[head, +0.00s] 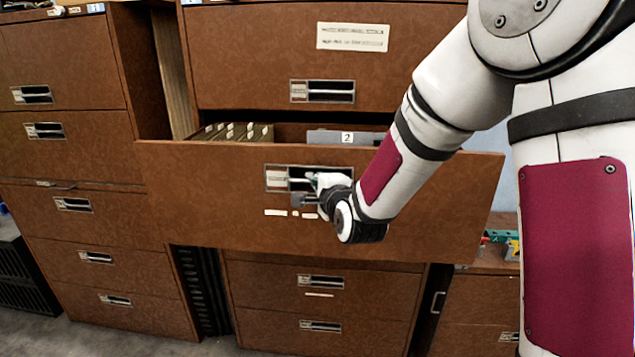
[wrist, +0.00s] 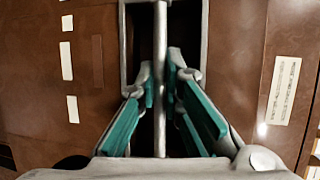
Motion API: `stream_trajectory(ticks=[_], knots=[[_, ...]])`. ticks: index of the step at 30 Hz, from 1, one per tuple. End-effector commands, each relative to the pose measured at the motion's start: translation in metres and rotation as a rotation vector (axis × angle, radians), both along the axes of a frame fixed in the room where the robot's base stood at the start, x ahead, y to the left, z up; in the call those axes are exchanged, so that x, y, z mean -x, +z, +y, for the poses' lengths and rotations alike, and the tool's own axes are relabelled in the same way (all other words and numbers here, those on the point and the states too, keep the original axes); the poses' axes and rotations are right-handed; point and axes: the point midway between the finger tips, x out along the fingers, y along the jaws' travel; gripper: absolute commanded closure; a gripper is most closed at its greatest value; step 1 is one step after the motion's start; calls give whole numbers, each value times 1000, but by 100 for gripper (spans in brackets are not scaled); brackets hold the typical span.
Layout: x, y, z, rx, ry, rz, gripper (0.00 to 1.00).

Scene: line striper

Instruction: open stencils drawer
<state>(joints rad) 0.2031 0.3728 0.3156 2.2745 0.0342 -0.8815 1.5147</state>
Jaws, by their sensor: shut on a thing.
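The brown drawer (head: 220,205) in the middle cabinet is pulled well out in the head view. Hanging folders (head: 240,132) and a grey divider marked 2 (head: 345,137) show inside it. Its recessed metal handle (head: 278,178) is on the front face, and small white labels (head: 276,213) sit below. My gripper (head: 312,190) is at this handle. In the wrist view, the teal-padded fingers of my gripper (wrist: 165,95) are closed on either side of the metal handle bar (wrist: 160,35). I cannot read a stencils label on the drawer.
A shut drawer (head: 250,60) with a white label is above, and shut drawers (head: 270,285) are below. Another brown cabinet (head: 60,150) stands on the left. A low cabinet (head: 485,300) with small colored items is on the right. Grey floor (head: 60,335) shows at the lower left.

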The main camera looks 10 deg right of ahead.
Motion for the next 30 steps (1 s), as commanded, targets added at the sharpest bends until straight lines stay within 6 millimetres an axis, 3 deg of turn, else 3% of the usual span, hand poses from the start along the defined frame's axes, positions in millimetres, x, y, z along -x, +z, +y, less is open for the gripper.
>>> stream_trajectory(ticks=[5,6,17,30], knots=[[1,-3,-1,1,0,7,100],[1,-3,-1,1,0,7,83],[3,0,-1,0,-1,2,83],[63,11,-6,3,-1,3,83]])
